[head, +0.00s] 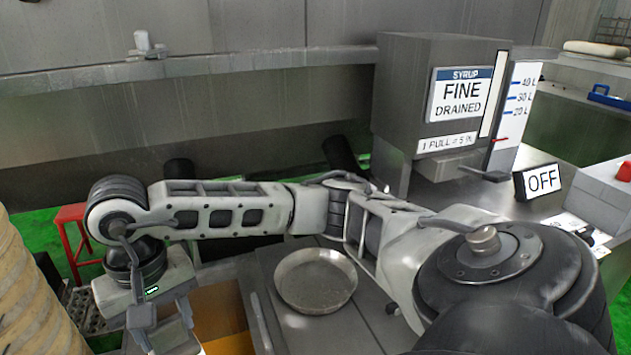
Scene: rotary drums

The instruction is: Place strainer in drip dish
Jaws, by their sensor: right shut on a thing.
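A shallow round metal dish (316,281), which looks like the drip dish, lies on the grey metal counter in the lower middle. It looks empty. My right arm reaches across the picture from the right, passing behind the dish. My right gripper (166,332) points down at the lower left, well left of the dish. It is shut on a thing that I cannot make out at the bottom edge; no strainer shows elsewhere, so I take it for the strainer. My left gripper is not in view.
The syrup dispenser (425,100) labelled "FINE DRAINED" stands behind the arm, with an "OFF" sign (541,181) to its right. An orange-brown open box (222,312) lies between gripper and dish. A red stool (72,235) and a ribbed tan drum (22,290) stand at left.

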